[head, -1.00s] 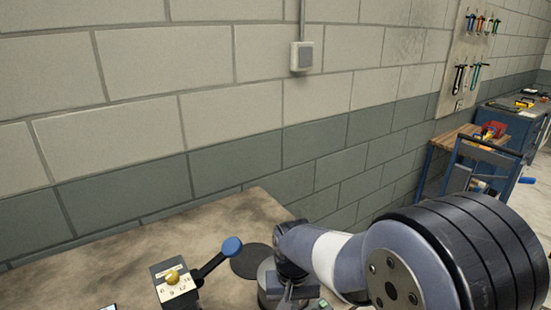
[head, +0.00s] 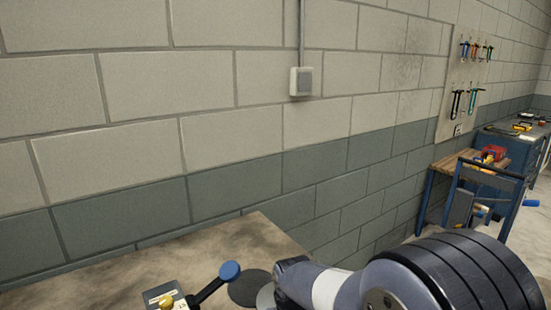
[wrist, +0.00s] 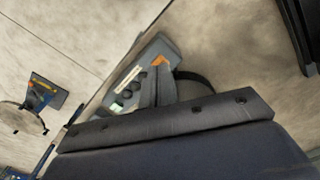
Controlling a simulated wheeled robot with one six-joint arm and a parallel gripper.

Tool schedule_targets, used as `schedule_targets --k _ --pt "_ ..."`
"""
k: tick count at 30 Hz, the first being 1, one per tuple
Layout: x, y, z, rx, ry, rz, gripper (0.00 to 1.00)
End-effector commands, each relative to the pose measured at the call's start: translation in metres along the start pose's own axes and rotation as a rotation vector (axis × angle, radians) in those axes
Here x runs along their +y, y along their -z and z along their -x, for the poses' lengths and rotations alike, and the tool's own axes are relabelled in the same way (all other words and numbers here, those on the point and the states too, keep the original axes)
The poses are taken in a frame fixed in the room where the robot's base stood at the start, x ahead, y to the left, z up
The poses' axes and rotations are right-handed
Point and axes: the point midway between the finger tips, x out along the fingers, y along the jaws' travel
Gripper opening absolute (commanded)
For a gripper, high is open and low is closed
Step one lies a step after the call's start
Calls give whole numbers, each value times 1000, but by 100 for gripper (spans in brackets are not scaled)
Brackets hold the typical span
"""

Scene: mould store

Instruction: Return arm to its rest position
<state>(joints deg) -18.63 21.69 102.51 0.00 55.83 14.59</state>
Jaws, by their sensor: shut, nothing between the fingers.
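My arm (head: 340,287) reaches in from the lower right of the head view, over the workbench (head: 235,235). The head view cuts off its far end, so my gripper does not show there. In the wrist view my gripper (wrist: 158,78) points away from the camera, its two narrow fingers together and empty. A dark mounting bar crosses below them. A grey device (wrist: 128,92) with dark round knobs and a light panel lies behind the fingers. Whether they touch it I cannot tell.
A dial box (head: 163,295) and a blue-knobbed lever (head: 229,271) stand on the bench, left of my arm. A dark round disc (head: 248,288) lies beside the arm. A block wall rises behind. A blue trolley (head: 485,185) stands at the far right.

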Motion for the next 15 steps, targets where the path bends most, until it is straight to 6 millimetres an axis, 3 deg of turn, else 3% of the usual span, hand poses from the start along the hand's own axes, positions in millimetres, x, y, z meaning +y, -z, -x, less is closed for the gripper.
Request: schedule_targets --k 15 --pt "0 0 62 2 0 0 0"
